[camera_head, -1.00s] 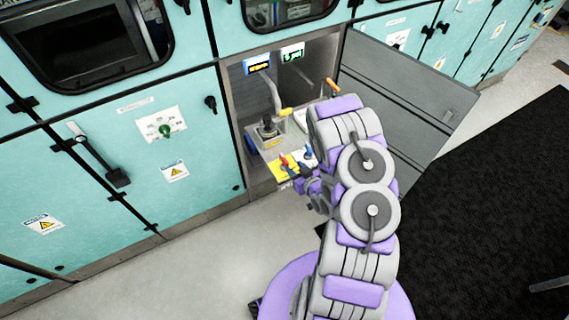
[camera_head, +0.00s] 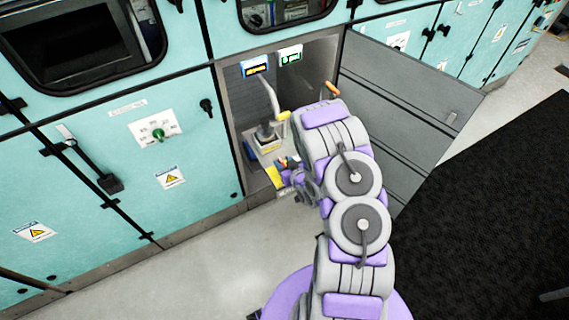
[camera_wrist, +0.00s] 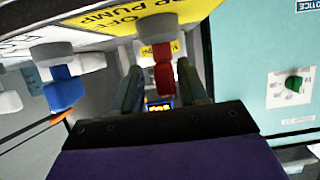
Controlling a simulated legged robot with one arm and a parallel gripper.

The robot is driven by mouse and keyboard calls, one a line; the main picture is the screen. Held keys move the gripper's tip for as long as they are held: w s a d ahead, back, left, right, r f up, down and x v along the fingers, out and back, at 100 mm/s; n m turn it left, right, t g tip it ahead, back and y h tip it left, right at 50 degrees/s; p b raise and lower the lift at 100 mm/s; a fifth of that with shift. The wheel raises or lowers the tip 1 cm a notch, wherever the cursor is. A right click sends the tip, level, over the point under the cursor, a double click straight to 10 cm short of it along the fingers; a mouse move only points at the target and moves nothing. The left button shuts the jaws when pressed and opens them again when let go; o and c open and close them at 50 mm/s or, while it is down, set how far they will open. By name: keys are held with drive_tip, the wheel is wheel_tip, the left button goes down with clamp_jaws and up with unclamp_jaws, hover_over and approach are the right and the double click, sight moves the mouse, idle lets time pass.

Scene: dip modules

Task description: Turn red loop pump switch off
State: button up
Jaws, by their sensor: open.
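The red switch (camera_wrist: 162,72) shows in the wrist view under a yellow label plate (camera_wrist: 130,22) with the words "OFF" and "PUMP" partly readable. My gripper (camera_wrist: 160,85) is open, with one dark finger on each side of the red switch. I cannot tell whether either finger touches it. A blue switch (camera_wrist: 64,90) is to the left of the fingers, outside them. In the head view my gripper (camera_head: 290,172) is at the front of the open cabinet bay, and my arm hides much of the switch panel. A bit of the yellow plate (camera_head: 274,178) shows beside it.
A grey cabinet door (camera_head: 410,95) stands open to the right of the bay. Teal panels (camera_head: 90,215) line the left. The pale floor (camera_head: 200,260) in front is clear.

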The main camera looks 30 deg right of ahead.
drive_tip(key=shift+a+r, duration=0.1)
drive_tip(key=shift+a, duration=0.45)
drive_tip(key=shift+c, duration=1.1)
drive_tip(key=shift+a, duration=0.1)
drive_tip(key=shift+c, duration=0.8)
drive_tip(key=shift+d, duration=0.35)
clamp_jaws()
